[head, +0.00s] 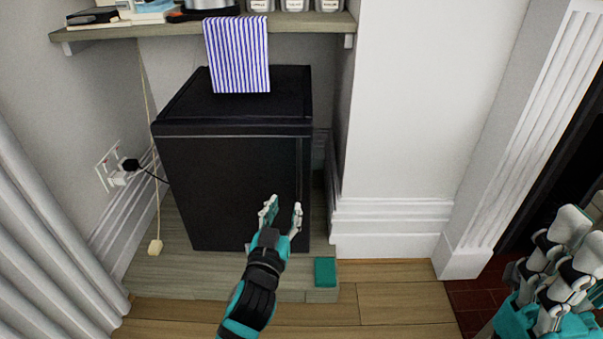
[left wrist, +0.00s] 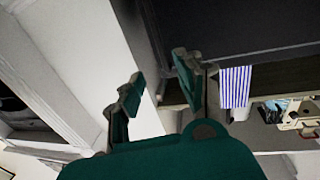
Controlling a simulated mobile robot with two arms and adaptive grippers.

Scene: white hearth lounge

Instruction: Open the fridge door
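The fridge (head: 235,180) is a small black box standing on a low wooden platform under a shelf. Its front door is shut. A vertical line runs down near the right side of the front. My left gripper (head: 283,212) is open in front of the lower right part of the door, its two fingers apart with nothing between them. In the left wrist view the open fingers (left wrist: 160,88) show with the dark fridge (left wrist: 225,25) beyond them. I cannot tell whether a finger touches the door. My right gripper (head: 562,262) is at the lower right edge, its fingers partly overlapping, far from the fridge.
A striped cloth (head: 237,54) hangs from the wooden shelf (head: 190,29) over the fridge top. A green block (head: 325,271) lies on the platform at the right. A white wall (head: 420,110) stands right of the fridge, a white curtain (head: 45,240) at left. Wooden floor in front is clear.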

